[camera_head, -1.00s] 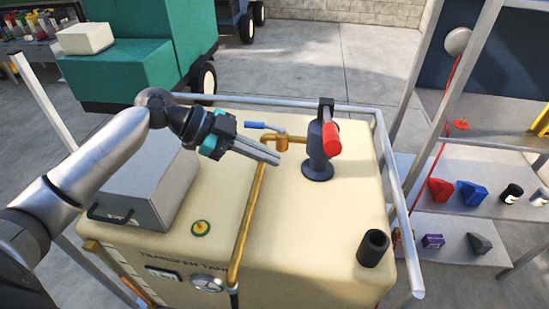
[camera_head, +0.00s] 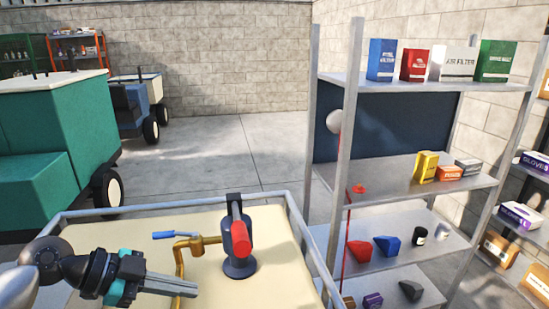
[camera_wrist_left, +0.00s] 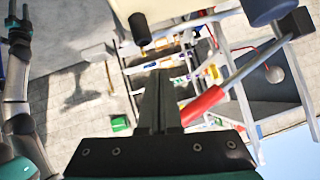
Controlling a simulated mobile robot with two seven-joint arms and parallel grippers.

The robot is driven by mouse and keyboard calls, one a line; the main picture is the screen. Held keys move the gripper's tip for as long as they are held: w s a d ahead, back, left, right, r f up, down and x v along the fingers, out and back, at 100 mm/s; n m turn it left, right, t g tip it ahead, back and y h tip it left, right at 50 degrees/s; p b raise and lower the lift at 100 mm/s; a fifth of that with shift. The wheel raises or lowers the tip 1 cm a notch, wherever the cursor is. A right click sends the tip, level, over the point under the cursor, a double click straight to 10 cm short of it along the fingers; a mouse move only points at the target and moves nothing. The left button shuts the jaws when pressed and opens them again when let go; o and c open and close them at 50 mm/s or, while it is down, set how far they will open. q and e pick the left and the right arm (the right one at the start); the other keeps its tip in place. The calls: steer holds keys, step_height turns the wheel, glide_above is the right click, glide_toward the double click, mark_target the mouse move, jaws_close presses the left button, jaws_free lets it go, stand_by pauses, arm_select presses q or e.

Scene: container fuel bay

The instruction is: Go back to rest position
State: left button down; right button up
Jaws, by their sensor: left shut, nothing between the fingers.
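My left gripper (camera_head: 196,285) comes in from the lower left in the head view, above the cream transfer tank (camera_head: 285,288). Its fingers are together with nothing between them. They point right, below the brass valve with a blue lever (camera_head: 175,235) and left of the dark pump with a red handle (camera_head: 238,250). In the left wrist view the shut fingers (camera_wrist_left: 156,85) are in the middle, and a red grip (camera_wrist_left: 203,105) shows just right of them.
A metal rail (camera_head: 317,262) runs around the tank. A shelf rack (camera_head: 400,175) with boxes and funnels stands at the right. A teal cart (camera_head: 60,140) stands at the left. The concrete floor (camera_head: 215,155) behind the tank is clear.

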arm_select(q)
steer(key=s+d+f+n+g+y, duration=0.1)
steer(key=s+d+f+n+y, duration=0.4)
steer(key=s+f, duration=0.65)
steer(key=s+a+f+n+y, duration=0.2)
steer(key=s+f+n+y, duration=0.25)
steer(key=s+n, duration=0.35)
step_height(320, 180, down, 22)
steer(key=s+g, duration=0.2)
steer(key=s+a+f+b, duration=0.1)
steer(key=s+a+f, duration=0.1)
steer(key=s+f, duration=1.2)
steer(key=shift+s+a+n+g, duration=0.15)
steer(key=shift+s+n+g, duration=0.15)
steer(key=shift+s+g, duration=0.1)
steer(key=shift+w+f, duration=0.1)
steer(key=shift+w, duration=0.1)
